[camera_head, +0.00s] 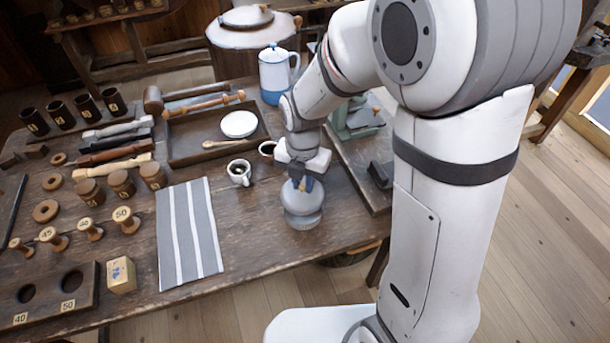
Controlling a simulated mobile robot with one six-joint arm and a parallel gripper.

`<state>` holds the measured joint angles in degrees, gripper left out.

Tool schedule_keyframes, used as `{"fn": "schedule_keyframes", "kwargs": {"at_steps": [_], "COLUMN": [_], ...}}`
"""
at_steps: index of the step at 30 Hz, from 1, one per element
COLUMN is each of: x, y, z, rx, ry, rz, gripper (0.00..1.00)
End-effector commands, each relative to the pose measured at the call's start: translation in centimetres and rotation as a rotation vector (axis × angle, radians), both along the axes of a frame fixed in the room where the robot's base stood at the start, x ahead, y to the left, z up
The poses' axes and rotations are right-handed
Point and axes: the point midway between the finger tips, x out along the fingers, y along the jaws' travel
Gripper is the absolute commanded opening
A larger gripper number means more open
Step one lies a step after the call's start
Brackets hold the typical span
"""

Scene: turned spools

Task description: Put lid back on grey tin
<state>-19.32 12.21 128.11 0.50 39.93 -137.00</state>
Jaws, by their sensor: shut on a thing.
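The grey tin (303,220) stands upright near the front right edge of the wooden table. Its round grey lid (301,200) is over the tin's top and looks about level. I cannot tell from this view whether the lid rests fully on the rim or is slightly above it. My gripper (302,184) points down from above and is shut on the lid at its top.
A white cup (239,172) and a dark-filled cup (267,149) stand left of and behind the tin. A striped grey cloth (188,240) lies left. A tray (190,150) holds a white plate (239,124). A green metal device (355,120) stands behind right.

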Motion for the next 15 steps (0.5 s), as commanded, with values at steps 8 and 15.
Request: {"fn": "schedule_keyframes", "kwargs": {"at_steps": [8, 15], "x": [0.0, 0.0], "y": [-0.1, -0.2], "z": [-2.8, -5.0], "rx": [-0.001, -0.001], "ry": [0.001, 0.001], "rz": [-0.004, -0.005], "gripper": [0.00, 0.00]}}
